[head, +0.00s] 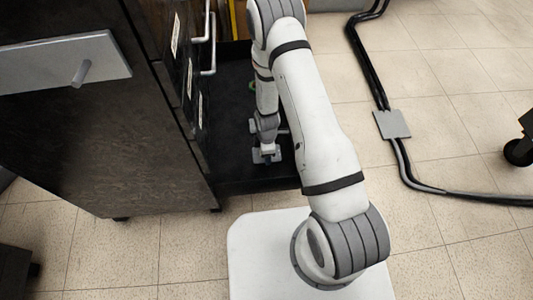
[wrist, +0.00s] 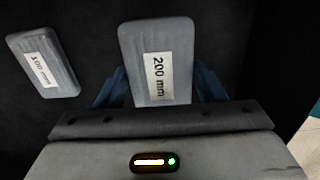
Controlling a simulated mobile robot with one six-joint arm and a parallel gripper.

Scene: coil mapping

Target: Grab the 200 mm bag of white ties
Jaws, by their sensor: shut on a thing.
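A grey bag labelled "200 mm" (wrist: 157,62) stands in the middle of the wrist view. My gripper (wrist: 161,88) is shut on it, with a blue finger on each side. The bag's lower end is hidden behind the gripper body. In the head view my gripper (head: 266,155) points down into the black open drawer, near its front edge. The bag cannot be clearly told from the gripper there.
Another grey bag (wrist: 43,62), its label ending in "00 mm", lies to the left on the dark drawer floor (head: 228,138). A dark cabinet (head: 110,150) with handles stands left of the drawer. Black cables (head: 398,150) run over the tiled floor at right.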

